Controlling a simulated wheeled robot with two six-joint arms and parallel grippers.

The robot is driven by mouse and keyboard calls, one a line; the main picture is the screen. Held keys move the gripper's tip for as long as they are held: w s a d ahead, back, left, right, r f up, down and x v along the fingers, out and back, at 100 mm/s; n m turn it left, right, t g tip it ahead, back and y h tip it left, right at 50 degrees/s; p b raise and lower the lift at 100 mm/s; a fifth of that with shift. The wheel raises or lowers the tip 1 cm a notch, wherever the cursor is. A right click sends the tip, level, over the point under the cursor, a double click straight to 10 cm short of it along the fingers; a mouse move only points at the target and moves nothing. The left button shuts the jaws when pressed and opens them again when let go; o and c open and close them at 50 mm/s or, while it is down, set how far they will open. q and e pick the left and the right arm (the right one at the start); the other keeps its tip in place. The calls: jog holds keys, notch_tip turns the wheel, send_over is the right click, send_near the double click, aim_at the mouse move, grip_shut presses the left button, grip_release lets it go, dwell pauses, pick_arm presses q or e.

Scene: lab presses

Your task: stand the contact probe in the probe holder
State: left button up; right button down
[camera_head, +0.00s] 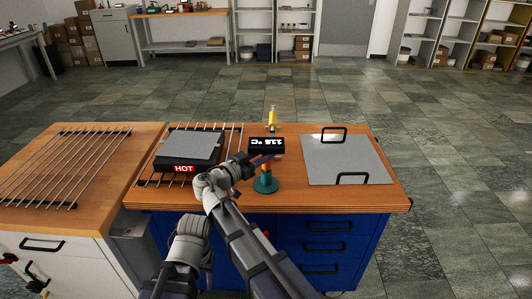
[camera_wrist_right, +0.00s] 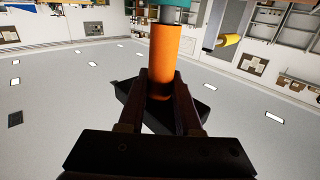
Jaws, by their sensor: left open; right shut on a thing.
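The contact probe has a black display head (camera_head: 267,146) reading about 115 °C and an orange handle (camera_head: 266,171). My right gripper (camera_head: 263,160) is shut on the orange handle, below the head. In the right wrist view the fingers (camera_wrist_right: 160,95) clasp the orange handle (camera_wrist_right: 164,55), and a grey section lies between handle and teal part. The teal probe holder (camera_head: 265,186) stands on the wooden worktop, directly under the probe. The probe looks roughly upright over or in it; how deep its tip sits is hidden. My left gripper does not show.
A hot plate (camera_head: 190,148) marked HOT sits on a rack to the left. A grey plate with two black handles (camera_head: 347,160) lies to the right. A yellow-bodied item (camera_head: 272,118) stands behind the display. A second bench with a rack (camera_head: 75,165) is at far left.

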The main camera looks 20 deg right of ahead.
pick_arm(q)
jog(key=shift+f+b, duration=0.3)
jog(key=shift+f, duration=0.05)
pick_arm(e)
jog(key=shift+f, duration=0.35)
jog(key=c, duration=0.5)
grip_release()
pick_arm(q)
jog(key=shift+a, duration=0.1)
pick_arm(e)
jog(key=shift+s+a, duration=0.1)
